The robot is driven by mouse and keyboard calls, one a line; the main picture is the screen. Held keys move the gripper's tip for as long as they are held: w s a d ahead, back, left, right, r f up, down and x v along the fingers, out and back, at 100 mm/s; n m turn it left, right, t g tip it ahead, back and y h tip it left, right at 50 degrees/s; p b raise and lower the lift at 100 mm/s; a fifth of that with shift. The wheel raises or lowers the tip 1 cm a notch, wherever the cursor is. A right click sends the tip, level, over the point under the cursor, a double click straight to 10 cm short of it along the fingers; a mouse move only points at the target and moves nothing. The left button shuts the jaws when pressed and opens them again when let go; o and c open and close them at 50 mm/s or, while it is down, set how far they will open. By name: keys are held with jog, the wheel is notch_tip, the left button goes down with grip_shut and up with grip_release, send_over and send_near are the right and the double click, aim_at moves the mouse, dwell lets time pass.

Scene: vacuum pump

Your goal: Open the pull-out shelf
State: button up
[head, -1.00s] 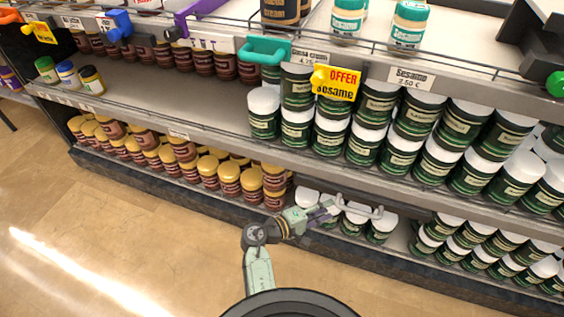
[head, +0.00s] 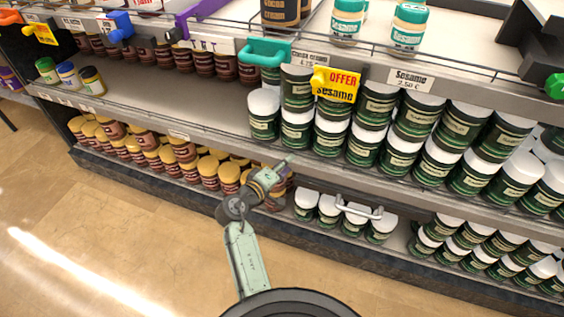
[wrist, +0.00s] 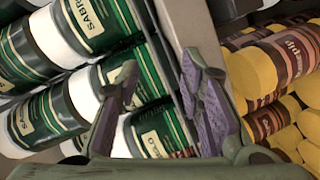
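A light grey bar handle (head: 360,210) shows in the head view at the lower shelf, among green jars with white lids. It looks like the handle of the pull-out shelf, but how far that shelf is out I cannot tell. My gripper (head: 287,162) is up and left of the handle, apart from it, near the edge of the shelf above. In the wrist view my gripper (wrist: 160,62) has its two purple-padded fingers spread, with nothing clearly held between them. The handle cannot be made out in the wrist view.
Jars with yellow lids (head: 208,165) stand left of my gripper on the lower shelf. Green jars (head: 382,103) fill the shelf above. A teal handle (head: 266,51) and a yellow offer tag (head: 335,84) stick out higher up. The floor (head: 110,225) in front is clear.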

jog(key=shift+w+a+r, duration=0.15)
jog(key=shift+a+r, duration=0.15)
jog(key=shift+a, duration=0.15)
